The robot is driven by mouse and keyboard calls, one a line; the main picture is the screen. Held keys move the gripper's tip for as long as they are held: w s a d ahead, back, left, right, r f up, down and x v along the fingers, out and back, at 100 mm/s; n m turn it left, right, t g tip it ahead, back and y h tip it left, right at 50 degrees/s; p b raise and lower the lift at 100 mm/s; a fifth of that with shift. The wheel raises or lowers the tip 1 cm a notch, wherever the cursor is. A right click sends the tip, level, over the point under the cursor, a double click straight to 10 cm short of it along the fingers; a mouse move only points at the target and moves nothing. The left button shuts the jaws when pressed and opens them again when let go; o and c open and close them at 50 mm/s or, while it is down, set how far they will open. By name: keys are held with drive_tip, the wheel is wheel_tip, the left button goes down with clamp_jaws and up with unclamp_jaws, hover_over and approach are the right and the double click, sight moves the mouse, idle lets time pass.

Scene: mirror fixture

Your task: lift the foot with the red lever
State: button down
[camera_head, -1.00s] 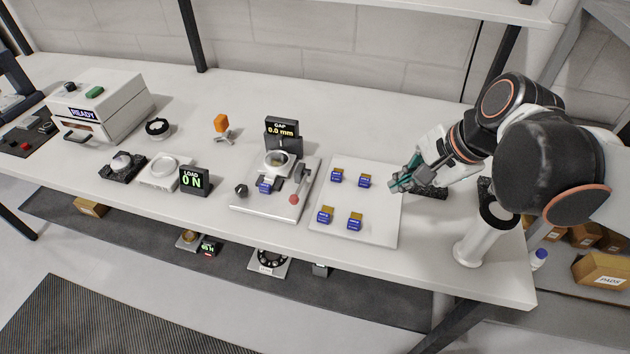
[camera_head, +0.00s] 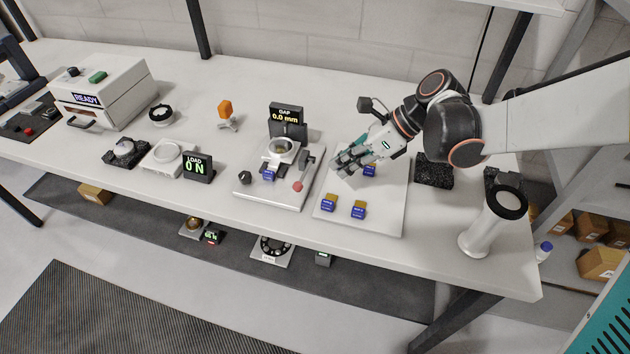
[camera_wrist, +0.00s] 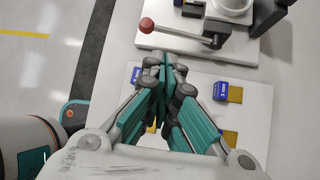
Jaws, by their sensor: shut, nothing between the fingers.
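The mirror fixture (camera_head: 262,192) is a pale plate on the bench with a ring-shaped holder (camera_head: 281,149) and a black display behind reading GAP 0.0 mm (camera_head: 287,113). Its lever with a red ball knob (camera_head: 298,187) is at the plate's right side; in the wrist view the red knob (camera_wrist: 147,25) shows at the top, beyond the fingers. The foot itself cannot be made out clearly. My gripper (camera_head: 345,163) is shut and empty, above the white board just right of the fixture, apart from the lever. Its fingers (camera_wrist: 168,75) also show in the wrist view.
The white board (camera_head: 388,222) holds several blue-and-yellow blocks, among them one at front (camera_head: 358,209). A LOAD 0 N display (camera_head: 197,167) and a white ring (camera_head: 168,156) stand left. A white cylinder (camera_head: 487,228) and black pad (camera_head: 434,171) are right.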

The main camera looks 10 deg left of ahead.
sight(305, 173)
drive_tip(key=b+x, duration=0.3)
drive_tip(key=x, duration=0.7)
drive_tip(key=shift+b, duration=0.3)
drive_tip(key=shift+w+r, duration=0.1)
drive_tip(key=shift+r, duration=0.3)
drive_tip(key=shift+w+r+p, duration=0.15)
drive_tip(key=shift+r+p, duration=0.45)
drive_tip(key=shift+w+r+g+p, duration=0.2)
drive_tip(key=shift+r+g+p, duration=0.1)
drive_tip(key=shift+r, duration=0.15)
drive_tip(key=shift+w+r+g+p, duration=0.25)
drive_tip(key=shift+r+g, duration=0.05)
drive_tip(key=shift+r, duration=0.15)
drive_tip(key=shift+w+r+p, duration=0.25)
drive_tip(key=shift+r+p, duration=0.05)
drive_tip(key=shift+r, duration=0.35)
drive_tip(key=shift+w+d+r+p, duration=0.1)
drive_tip(key=shift+w+r+p, duration=0.75)
drive_tip(key=shift+w, duration=0.5)
